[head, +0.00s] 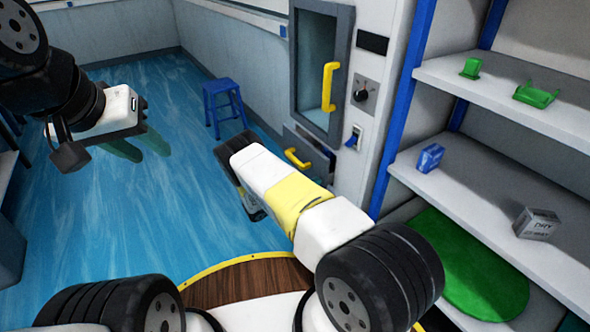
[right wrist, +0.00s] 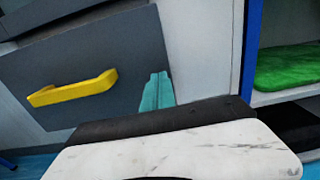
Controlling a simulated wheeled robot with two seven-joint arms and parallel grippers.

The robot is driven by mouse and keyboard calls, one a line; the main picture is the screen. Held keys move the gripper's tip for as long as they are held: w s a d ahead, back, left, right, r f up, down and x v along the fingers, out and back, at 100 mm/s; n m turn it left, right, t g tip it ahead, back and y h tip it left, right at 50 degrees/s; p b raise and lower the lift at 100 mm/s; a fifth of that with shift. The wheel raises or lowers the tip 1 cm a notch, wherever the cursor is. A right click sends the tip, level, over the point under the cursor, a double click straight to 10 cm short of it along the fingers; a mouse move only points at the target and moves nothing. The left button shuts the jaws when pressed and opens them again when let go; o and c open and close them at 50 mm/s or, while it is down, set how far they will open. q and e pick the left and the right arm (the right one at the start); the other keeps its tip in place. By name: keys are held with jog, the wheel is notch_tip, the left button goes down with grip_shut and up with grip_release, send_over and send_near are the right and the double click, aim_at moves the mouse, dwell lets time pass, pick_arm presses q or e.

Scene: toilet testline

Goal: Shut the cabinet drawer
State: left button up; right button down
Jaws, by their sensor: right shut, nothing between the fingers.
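The cabinet drawer has a dark grey front (head: 321,150) with a yellow handle (head: 298,158), low on the cabinet below a glass door. In the right wrist view the drawer front (right wrist: 130,55) and its yellow handle (right wrist: 75,88) are close. I cannot tell how far the drawer stands out. My right gripper (right wrist: 157,92) is shut and empty; its teal fingertips show just right of the handle, in front of the drawer front, contact unclear. In the head view its fingers are hidden behind my wrist. My left gripper (head: 138,148) is over the floor at left, its two fingers apart, empty.
A blue stool (head: 222,103) stands left of the cabinet. A yellow upright handle (head: 328,87) is on the glass door, with a knob and switch beside it. Shelves (head: 520,100) at right hold green and small boxed items.

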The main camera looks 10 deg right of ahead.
aim_at(323, 177)
jog(key=shift+w+d, duration=0.1)
jog(key=shift+d, duration=0.1)
jog(key=x, duration=0.4)
jog(key=shift+d, duration=0.15)
jog(key=shift+w+d+r, duration=0.1)
jog(key=shift+d, duration=0.05)
jog(key=shift+a, duration=0.25)
jog(key=v, duration=1.4)
